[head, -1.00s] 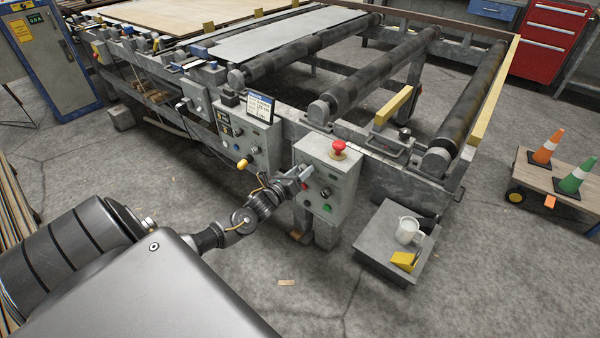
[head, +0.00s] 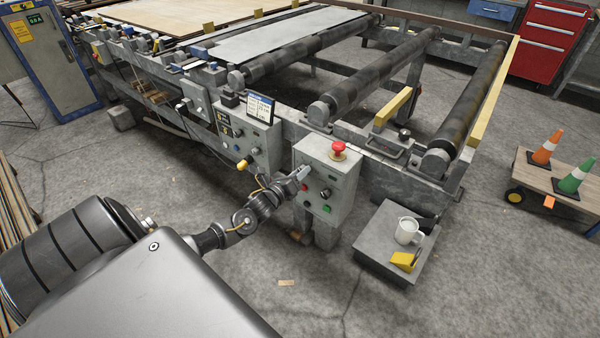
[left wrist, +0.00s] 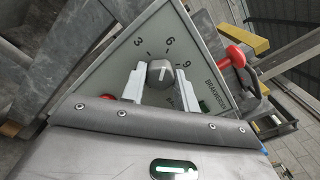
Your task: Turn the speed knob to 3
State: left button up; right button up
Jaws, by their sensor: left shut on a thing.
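The grey speed knob (left wrist: 160,72) sits on the dial face of a grey control box (head: 327,175). Numerals 3, 6 and 9 show around it in the left wrist view. Its pale pointer line faces up and right, roughly toward the gap between 6 and 9; the exact reading is hard to tell. My left gripper (left wrist: 160,84) is shut on the knob, one pale finger on each side. My right gripper is not in view.
A red mushroom button (head: 338,149) tops the box, with small red and green buttons on its front. Another control panel (head: 248,138) with a yellow handle stands to the left. A grey stand (head: 372,250) with a white mug (head: 408,230) is at the lower right.

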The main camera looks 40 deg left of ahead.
pick_arm(q)
jog(key=n+p, duration=0.2)
jog(key=n, duration=0.8)
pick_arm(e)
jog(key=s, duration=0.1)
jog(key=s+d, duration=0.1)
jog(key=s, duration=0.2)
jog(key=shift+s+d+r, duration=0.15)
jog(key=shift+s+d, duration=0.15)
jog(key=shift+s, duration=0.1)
pick_arm(q)
jog(key=o, duration=1)
jog(key=s, duration=1)
jog(key=shift+s+d, duration=0.1)
jog(key=shift+s, duration=0.3)
